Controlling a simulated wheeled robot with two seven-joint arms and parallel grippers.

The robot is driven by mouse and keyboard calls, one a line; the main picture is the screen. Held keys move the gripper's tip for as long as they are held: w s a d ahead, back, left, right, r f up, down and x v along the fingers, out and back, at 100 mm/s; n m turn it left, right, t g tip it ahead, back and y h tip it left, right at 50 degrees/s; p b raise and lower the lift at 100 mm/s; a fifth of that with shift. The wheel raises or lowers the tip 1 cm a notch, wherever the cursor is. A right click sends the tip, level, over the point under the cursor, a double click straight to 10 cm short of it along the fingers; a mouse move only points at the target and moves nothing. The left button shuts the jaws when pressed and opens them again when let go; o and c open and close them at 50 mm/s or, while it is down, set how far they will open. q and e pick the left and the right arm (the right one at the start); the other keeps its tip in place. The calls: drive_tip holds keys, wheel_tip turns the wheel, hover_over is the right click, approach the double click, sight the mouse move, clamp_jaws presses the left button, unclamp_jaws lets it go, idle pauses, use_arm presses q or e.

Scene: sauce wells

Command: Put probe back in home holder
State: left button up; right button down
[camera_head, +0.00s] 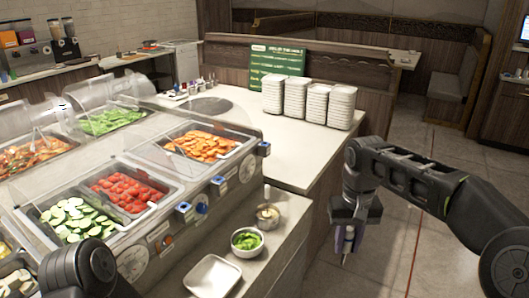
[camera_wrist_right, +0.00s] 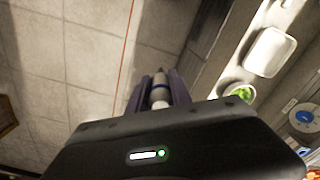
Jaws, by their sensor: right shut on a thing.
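My right gripper (camera_head: 347,240) hangs fingers-down at the right of the counter, over the floor. It is shut on a slim probe (camera_head: 348,236), whose thin tip points down. In the right wrist view the probe (camera_wrist_right: 159,88), white with a blue-grey band, sits between the two purple-grey fingers (camera_wrist_right: 160,93). Small blue holders line the salad bar's front: one at the left (camera_head: 184,208), one in the middle (camera_head: 217,182) and one at the far right corner (camera_head: 264,148). I cannot tell which is the home holder. Only part of my left arm shows at the bottom left; its gripper is out of view.
A bowl of greens (camera_head: 247,242), a small bowl (camera_head: 268,215) and a white tray (camera_head: 213,276) stand on the front ledge. Plate stacks (camera_head: 297,97) stand on the back counter. Open floor (camera_head: 400,230) lies at the right.

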drive_tip(key=s+f, duration=0.3)
drive_tip(key=f, duration=0.9)
drive_tip(key=s+f, duration=0.3)
drive_tip(key=f, duration=0.9)
